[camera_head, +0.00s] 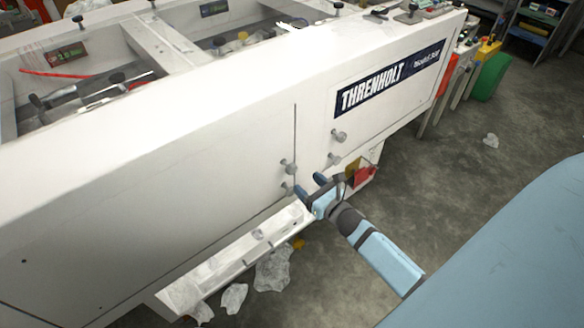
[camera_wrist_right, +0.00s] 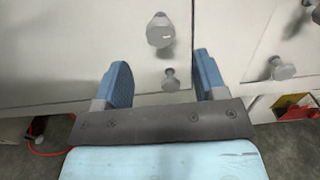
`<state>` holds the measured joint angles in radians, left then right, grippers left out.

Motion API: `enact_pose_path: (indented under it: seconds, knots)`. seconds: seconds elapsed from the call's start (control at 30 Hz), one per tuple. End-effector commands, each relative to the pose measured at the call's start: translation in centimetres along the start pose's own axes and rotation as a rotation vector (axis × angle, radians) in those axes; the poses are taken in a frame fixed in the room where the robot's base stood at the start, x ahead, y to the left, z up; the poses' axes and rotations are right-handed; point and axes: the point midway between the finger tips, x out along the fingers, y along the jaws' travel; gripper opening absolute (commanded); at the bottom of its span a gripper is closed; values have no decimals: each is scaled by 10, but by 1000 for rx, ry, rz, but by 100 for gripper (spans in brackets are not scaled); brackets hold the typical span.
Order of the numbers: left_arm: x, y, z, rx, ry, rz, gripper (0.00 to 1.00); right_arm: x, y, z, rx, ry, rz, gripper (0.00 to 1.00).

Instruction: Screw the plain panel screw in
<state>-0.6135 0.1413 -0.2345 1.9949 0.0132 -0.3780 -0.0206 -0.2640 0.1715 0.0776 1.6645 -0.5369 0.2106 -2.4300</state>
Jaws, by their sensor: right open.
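Several grey knobbed panel screws stand out from the white machine panel (camera_head: 215,160). In the head view one screw (camera_head: 287,187) is low beside the panel seam, just left of my right gripper (camera_head: 308,185), with another screw (camera_head: 290,168) above it. My right gripper is open. In the wrist view its blue fingers (camera_wrist_right: 164,78) point at the panel, with a small screw (camera_wrist_right: 170,80) showing in the gap, apart from both fingers. A larger screw (camera_wrist_right: 160,32) is above the gap. I cannot tell which screw is the plain one. My left gripper is out of view.
Two more screws (camera_head: 338,136) (camera_head: 334,158) are right of the seam. A white ledge (camera_head: 235,255) juts out below the panel. Crumpled plastic (camera_head: 272,270) lies below. Open floor (camera_head: 440,210) lies to the right.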

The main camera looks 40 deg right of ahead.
Motion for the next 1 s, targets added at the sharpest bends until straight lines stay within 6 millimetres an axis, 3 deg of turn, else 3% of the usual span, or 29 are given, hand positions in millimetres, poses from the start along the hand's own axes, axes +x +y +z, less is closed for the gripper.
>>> enact_pose_path:
  seconds: [0.1,0.33,0.5,0.8,1.0]
  knots:
    - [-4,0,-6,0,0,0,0,28,0,3,1,-2,0,65]
    - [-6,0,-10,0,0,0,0,64,0,1,2,0,0,65]
    - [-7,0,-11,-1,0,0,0,75,0,0,2,1,0,65]
    - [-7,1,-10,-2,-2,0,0,76,0,0,2,1,0,65]
    - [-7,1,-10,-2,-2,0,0,76,0,0,2,1,0,19]
